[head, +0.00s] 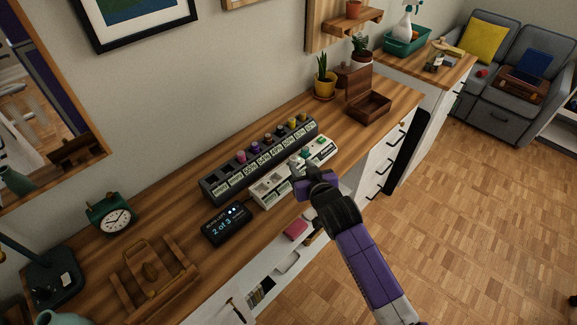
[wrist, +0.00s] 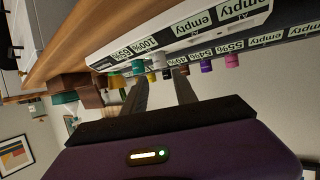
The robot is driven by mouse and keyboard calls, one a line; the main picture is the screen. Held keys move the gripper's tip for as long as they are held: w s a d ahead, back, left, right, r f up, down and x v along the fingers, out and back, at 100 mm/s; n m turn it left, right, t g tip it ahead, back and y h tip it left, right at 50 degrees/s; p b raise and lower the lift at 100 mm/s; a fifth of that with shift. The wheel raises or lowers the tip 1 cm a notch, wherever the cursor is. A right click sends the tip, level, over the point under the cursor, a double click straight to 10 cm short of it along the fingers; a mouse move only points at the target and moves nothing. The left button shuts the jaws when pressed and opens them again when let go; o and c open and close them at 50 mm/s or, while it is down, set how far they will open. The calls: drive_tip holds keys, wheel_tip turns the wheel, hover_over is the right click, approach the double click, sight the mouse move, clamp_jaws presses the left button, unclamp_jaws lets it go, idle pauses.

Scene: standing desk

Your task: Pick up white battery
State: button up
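A white charger rack (head: 268,190) stands on the wooden desk, in front of a longer black rack (head: 225,188) with several coloured battery caps. My gripper (head: 302,166) is over the middle of the white rack. In the wrist view my gripper (wrist: 160,80) has its two dark fingers apart. A green cap (wrist: 138,67) is near one fingertip. A small pale cap, possibly the white battery, shows between the fingertips; I cannot tell it clearly.
A display reading "2 of 3" (head: 227,224) sits left of the white rack.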

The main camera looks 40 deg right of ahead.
sight(294, 158)
drive_tip(key=shift+w+d+f, duration=0.15)
drive_tip(key=shift+d+f, duration=0.05)
drive_tip(key=shift+d, duration=0.05)
drive_tip(key=shift+p+x, duration=0.7)
drive_tip(key=shift+x, duration=2.95)
drive_tip(key=shift+w+a, duration=0.1)
drive_tip(key=shift+a, duration=0.1)
clamp_jaws()
